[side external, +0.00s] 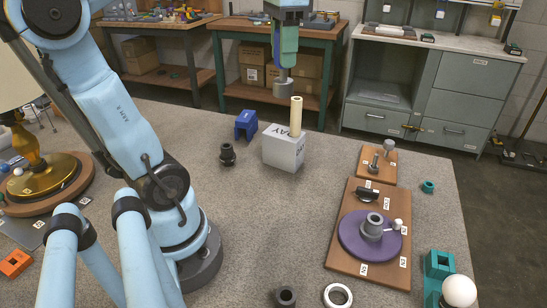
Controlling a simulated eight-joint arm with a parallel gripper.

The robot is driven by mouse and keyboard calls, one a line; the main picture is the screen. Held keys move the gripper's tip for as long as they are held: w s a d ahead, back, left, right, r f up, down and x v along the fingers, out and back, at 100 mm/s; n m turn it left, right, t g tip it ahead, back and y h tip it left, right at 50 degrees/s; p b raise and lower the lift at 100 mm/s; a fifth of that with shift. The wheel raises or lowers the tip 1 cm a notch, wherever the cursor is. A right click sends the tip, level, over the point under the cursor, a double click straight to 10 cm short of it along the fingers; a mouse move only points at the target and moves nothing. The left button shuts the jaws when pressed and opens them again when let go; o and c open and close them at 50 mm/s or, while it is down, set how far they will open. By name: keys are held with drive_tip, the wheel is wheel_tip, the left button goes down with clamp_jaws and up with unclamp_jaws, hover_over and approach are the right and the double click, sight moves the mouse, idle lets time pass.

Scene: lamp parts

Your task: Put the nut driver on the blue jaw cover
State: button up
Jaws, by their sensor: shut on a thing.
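My gripper (284,62), with a green and a blue part showing at its jaws, hangs at the top middle, well above the table. It is shut on a grey, round-ended piece, which I take to be the nut driver (284,86), pointing downward. Its upper part is hidden by the jaws. The blue jaw cover (246,125) stands on the grey table at the back, a notched blue block to the left of and below the gripper in the picture. The held piece is apart from it.
A pale upright tube (296,114) stands at a grey-white box (283,150) just below the gripper. A dark round fitting (227,154) stands near the blue cover. A wooden board (342,249) with a purple disc (353,241) lies at right. The table's middle front is mostly clear.

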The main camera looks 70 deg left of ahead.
drive_tip(key=w+a+f+n, duration=0.1)
drive_tip(key=w+a, duration=0.2)
drive_tip(key=a, duration=0.6)
drive_tip(key=w+a+f, duration=0.1)
drive_tip(key=w+a, duration=0.2)
drive_tip(key=a, duration=0.5)
drive_tip(key=shift+s+a+f, duration=0.8)
drive_tip(key=shift+a+f, duration=1.1)
drive_tip(key=shift+f, duration=0.85)
drive_tip(key=shift+s+a+f, duration=0.85)
drive_tip(key=shift+a+f, duration=1)
drive_tip(key=shift+f, duration=0.9)
drive_tip(key=shift+s+a+f, duration=0.8)
drive_tip(key=shift+a+f, duration=1.1)
drive_tip(key=shift+f, duration=0.85)
drive_tip(key=shift+f, duration=0.1)
drive_tip(key=o, duration=1.1)
